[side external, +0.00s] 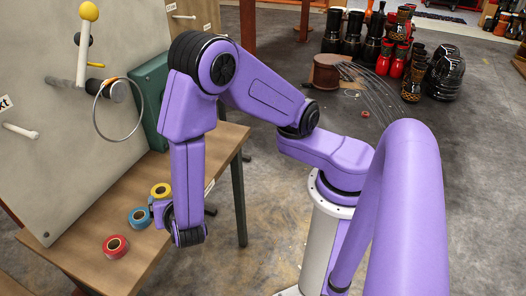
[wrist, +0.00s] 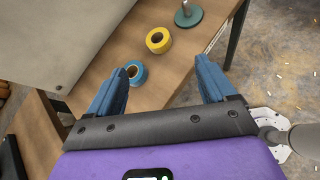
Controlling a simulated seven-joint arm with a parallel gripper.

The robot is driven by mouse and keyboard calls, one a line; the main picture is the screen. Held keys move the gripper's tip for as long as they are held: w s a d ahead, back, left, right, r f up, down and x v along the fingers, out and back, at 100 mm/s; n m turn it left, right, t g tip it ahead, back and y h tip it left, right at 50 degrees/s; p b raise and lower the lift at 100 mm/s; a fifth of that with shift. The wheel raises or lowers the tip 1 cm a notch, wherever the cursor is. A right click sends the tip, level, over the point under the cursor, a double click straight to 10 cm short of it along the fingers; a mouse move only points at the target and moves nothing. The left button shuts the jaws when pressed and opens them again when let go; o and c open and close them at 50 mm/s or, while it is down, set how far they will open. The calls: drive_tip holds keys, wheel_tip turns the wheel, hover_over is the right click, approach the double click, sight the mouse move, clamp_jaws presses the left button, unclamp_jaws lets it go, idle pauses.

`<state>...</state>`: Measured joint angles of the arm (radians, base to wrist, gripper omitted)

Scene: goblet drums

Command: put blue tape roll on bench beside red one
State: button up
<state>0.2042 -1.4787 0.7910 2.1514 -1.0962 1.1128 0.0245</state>
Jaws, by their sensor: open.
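The blue tape roll (side external: 139,224) lies on the wooden bench (side external: 178,240), between the red tape roll (side external: 115,256) nearer the front and the yellow tape roll (side external: 160,196) farther back. My gripper (side external: 158,212) is low over the bench, just right of the blue roll. In the wrist view my gripper (wrist: 162,66) has its two blue fingers wide apart with nothing between them. There the blue roll (wrist: 138,79) is by the left fingertip, which partly covers it. The yellow roll (wrist: 158,49) lies beyond the fingertips. I cannot make out the red roll in the wrist view.
A big upright board (side external: 60,110) with pegs and a metal ring (side external: 96,124) stands along the bench's left side. A round green base with a post (wrist: 188,19) stands at the bench's far end. Several drums (side external: 385,50) stand on the floor behind.

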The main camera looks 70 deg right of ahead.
drive_tip(key=s+d+r+m+g+y, duration=0.3)
drive_tip(key=s+d+r+m+g, duration=0.1)
drive_tip(key=s, duration=0.5)
drive_tip(key=s+d+r+m+g+y, duration=0.4)
drive_tip(key=s+d+r+m+g, duration=0.1)
drive_tip(key=s+r+m, duration=0.3)
drive_tip(key=shift+s+d+r+m+y, duration=0.3)
drive_tip(key=shift+s+d+m, duration=0.2)
drive_tip(key=shift+s+d, duration=0.4)
